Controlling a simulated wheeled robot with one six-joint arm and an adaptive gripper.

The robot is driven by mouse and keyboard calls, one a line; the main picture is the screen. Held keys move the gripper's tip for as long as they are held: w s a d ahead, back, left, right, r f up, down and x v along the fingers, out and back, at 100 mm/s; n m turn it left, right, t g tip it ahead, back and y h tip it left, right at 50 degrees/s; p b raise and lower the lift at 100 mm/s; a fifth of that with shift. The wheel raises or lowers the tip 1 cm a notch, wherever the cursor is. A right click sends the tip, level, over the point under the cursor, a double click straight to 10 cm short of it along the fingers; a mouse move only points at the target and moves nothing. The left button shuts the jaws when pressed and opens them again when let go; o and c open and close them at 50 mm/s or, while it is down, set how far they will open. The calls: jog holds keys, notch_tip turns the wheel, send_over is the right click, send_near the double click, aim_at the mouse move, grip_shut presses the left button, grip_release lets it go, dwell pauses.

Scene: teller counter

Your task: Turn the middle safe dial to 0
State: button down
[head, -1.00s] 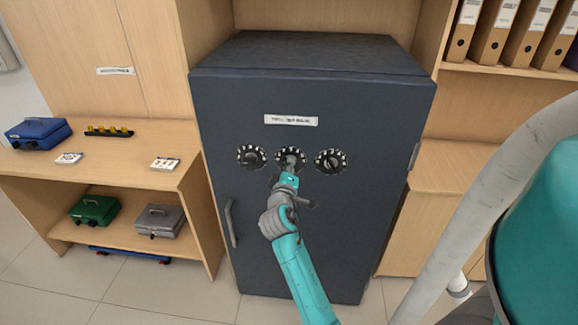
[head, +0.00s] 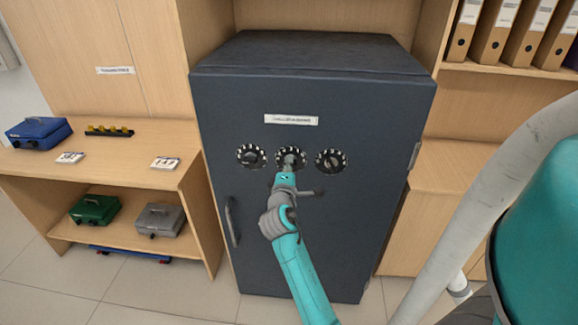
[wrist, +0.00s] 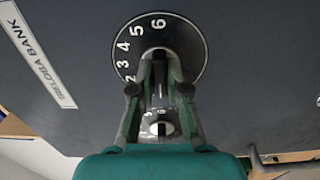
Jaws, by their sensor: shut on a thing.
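The dark blue-grey safe (head: 310,230) stands ahead with three round black dials in a row below a white label. The middle dial (head: 291,149) has white marks around its rim and is partly covered by my gripper (head: 289,166). In the wrist view the dial face (wrist: 190,38) shows white digits from about 2 to 6. The knob at its centre is mostly hidden between my fingers. My gripper (wrist: 160,62) is shut on this knob, pointing straight at the safe door. I cannot make out a pointer or the digit 0.
The left dial (head: 251,156) and right dial (head: 331,161) sit close on either side. A door handle (head: 232,222) is at the safe's left edge. A wooden shelf unit (head: 130,175) with cash boxes stands left. A label (wrist: 40,55) shows in the wrist view.

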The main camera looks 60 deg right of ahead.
jog(key=c, duration=1.2)
grip_release()
jog(key=shift+o, duration=0.2)
jog(key=v, duration=1.2)
jog(key=shift+f, duration=0.15)
jog(key=s+a+f+n+t+y, duration=0.1)
jog(key=s+a+f+t+y, duration=0.15)
jog(key=a+f, duration=0.35)
jog(key=s+a+f+t+y, duration=0.2)
jog(key=a+f+y, duration=0.15)
jog(key=a, duration=0.45)
jog(key=s+a+f+n+t+y, duration=0.1)
jog(key=s+a+f+t+y, duration=0.2)
jog(key=a, duration=0.5)
jog(key=s+a+r+m+y, duration=0.1)
jog(key=s+a+m+y, duration=0.2)
jog(key=s+a, duration=0.3)
jog(key=s+a+r+m+y, duration=0.2)
jog(key=s+a+m+y, duration=0.1)
jog(key=s, duration=1)
jog(key=a+y, duration=0.1)
jog(key=a, duration=0.1)
jog(key=shift+a+r+m+y, duration=0.15)
jog(key=shift+a+m+y, duration=0.15)
jog(key=shift+a, duration=0.1)
